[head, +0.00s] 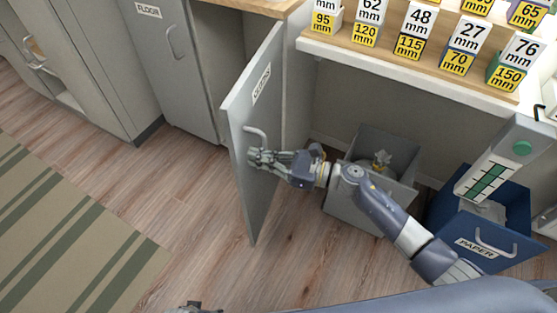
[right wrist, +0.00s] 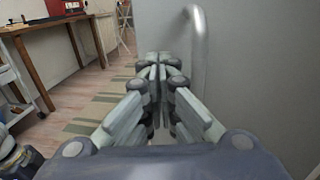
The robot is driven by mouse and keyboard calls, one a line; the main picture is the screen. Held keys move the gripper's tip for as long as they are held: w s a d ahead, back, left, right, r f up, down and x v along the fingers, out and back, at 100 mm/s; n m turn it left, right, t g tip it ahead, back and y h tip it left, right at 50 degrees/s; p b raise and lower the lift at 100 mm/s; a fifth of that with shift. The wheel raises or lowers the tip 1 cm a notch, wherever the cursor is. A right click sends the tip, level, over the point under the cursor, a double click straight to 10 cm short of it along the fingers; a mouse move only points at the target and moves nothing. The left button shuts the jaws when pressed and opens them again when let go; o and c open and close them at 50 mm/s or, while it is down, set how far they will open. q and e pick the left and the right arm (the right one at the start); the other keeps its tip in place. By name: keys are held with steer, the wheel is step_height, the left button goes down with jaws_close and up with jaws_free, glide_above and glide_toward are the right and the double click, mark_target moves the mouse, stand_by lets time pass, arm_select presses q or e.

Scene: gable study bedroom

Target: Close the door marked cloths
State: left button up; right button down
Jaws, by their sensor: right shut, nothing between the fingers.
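The grey door marked cloths (head: 258,190) stands open, swung out from its cabinet into the room. Its label (head: 262,84) and bar handle (head: 256,133) are on the face I see. My right gripper (head: 256,158) is shut and empty, at the door's face just below the handle in the head view. In the right wrist view, the shut fingers (right wrist: 158,65) are left of the handle (right wrist: 199,60), in front of the door (right wrist: 255,70). I cannot tell whether they touch it. Only a small dark part of my left gripper (head: 194,308) shows at the bottom edge.
A grey bin (head: 350,205) and a blue bin marked paper (head: 478,246) stand right of the door under the white shelf (head: 420,75). A closed cabinet door marked floor (head: 175,65) is to the left. Wooden floor (head: 190,195) beside a striped rug (head: 70,240) is clear.

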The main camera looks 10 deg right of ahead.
steer(key=shift+x, duration=0.9)
steer(key=shift+a, duration=0.15)
